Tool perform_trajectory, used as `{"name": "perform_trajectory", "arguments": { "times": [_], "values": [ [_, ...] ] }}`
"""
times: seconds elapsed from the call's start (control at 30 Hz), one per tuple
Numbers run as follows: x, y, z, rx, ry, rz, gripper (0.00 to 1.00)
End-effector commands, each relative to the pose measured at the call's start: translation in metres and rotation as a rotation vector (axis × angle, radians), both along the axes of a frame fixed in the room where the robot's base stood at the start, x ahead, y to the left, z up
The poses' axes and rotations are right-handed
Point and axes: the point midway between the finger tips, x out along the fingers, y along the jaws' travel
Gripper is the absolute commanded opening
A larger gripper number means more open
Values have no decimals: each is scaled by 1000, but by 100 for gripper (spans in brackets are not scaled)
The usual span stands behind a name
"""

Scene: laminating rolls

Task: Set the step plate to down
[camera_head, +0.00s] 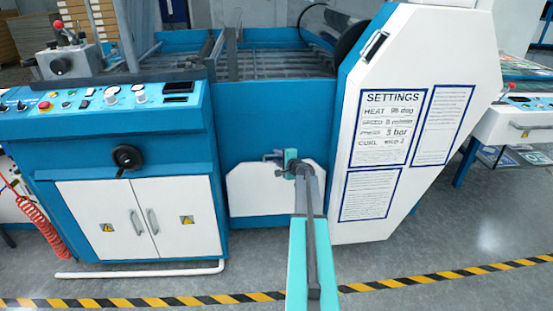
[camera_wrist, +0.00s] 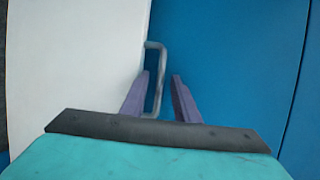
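The step plate (camera_head: 260,195) is a white panel with clipped upper corners. It stands upright against the blue front of the machine, low between the control cabinet and the settings panel. It also shows in the wrist view (camera_wrist: 75,60) as a white surface at the left. A grey bar handle (camera_wrist: 157,47) sticks out by its edge. My gripper (camera_wrist: 161,75) is open, with its purple fingers apart. The handle's bar runs between them, closer to the left finger; I cannot tell if they touch. In the head view my arm hides part of the plate.
The control cabinet (camera_head: 135,205) stands at the left, with a black knob (camera_head: 127,157) and white doors. A white panel with settings sheets (camera_head: 392,130) stands at the right. Grey floor with a yellow-black stripe (camera_head: 420,279) lies clear in front.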

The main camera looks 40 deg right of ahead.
Motion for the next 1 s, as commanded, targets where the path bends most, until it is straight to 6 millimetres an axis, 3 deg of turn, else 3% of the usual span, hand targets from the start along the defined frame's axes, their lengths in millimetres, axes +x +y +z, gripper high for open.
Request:
{"name": "perform_trajectory", "arguments": {
  "times": [0.4, 0.43, 0.6, 1.0],
  "values": [
    [4, -2, -1, 0, 0, -1, 28],
    [4, -1, -1, 0, 0, -1, 26],
    [4, -2, -1, 0, 0, -1, 0],
    [5, 2, -2, -1, -3, 3, 0]
  ]
}}
